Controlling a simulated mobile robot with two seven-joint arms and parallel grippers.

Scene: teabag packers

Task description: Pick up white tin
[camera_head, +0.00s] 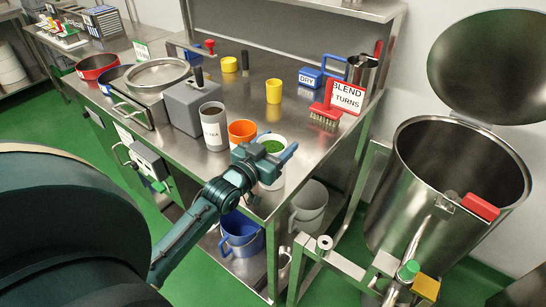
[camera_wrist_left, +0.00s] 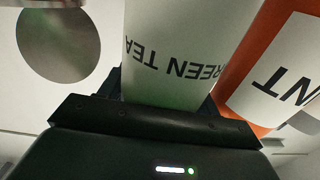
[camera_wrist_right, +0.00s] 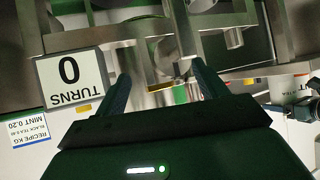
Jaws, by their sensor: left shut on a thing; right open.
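The white tin (camera_head: 276,182) with green tea leaves in it is near the front right corner of the steel table in the head view. My left gripper (camera_head: 265,156) is shut around it. The left wrist view shows the tin (camera_wrist_left: 175,45) upside down in the picture, labelled GREEN TEA, between the fingers. I cannot tell whether its base touches the table. My right gripper (camera_wrist_right: 160,85) shows only in the right wrist view, open, with no tin between its fingers.
An orange tin (camera_head: 242,130) stands close beside the white one, and a tin of dark tea (camera_head: 213,130) is further left. A large steel drum (camera_head: 400,200) stands right of the table. The right wrist view shows a TURNS display (camera_wrist_right: 70,75).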

